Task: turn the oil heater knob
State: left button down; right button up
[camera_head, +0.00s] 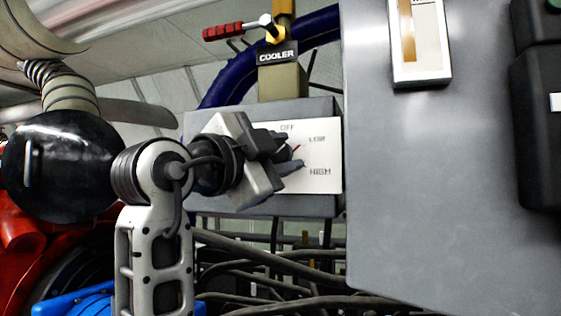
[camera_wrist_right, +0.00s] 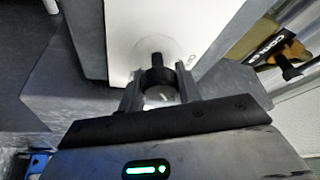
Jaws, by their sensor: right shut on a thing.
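The oil heater knob (camera_head: 285,152) is a small dark dial on the white plate (camera_head: 321,157) of a grey box, marked OFF, LOW and HIGH. In the right wrist view the black knob (camera_wrist_right: 157,76) sits between the two fingertips (camera_wrist_right: 158,88). My left gripper is not in view.
A COOLER sign (camera_head: 277,55) and a red-handled valve lever (camera_head: 224,32) are above the box. A large grey panel (camera_head: 440,170) stands close on the right. Several dark cables (camera_head: 270,284) run below. A blue hose (camera_head: 222,85) curves behind.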

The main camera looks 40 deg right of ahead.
jog(key=shift+m+g+y, duration=0.3)
jog(key=shift+m+g, duration=0.1)
jog(key=shift+m, duration=0.6)
jog(key=o, duration=1)
jog(key=shift+a, duration=0.1)
jog(key=shift+a+f, duration=0.1)
jog(key=shift+a, duration=0.15)
jog(key=s+a+f+b, duration=0.1)
jog(key=a, duration=1.4)
jog(key=shift+s+f, duration=0.4)
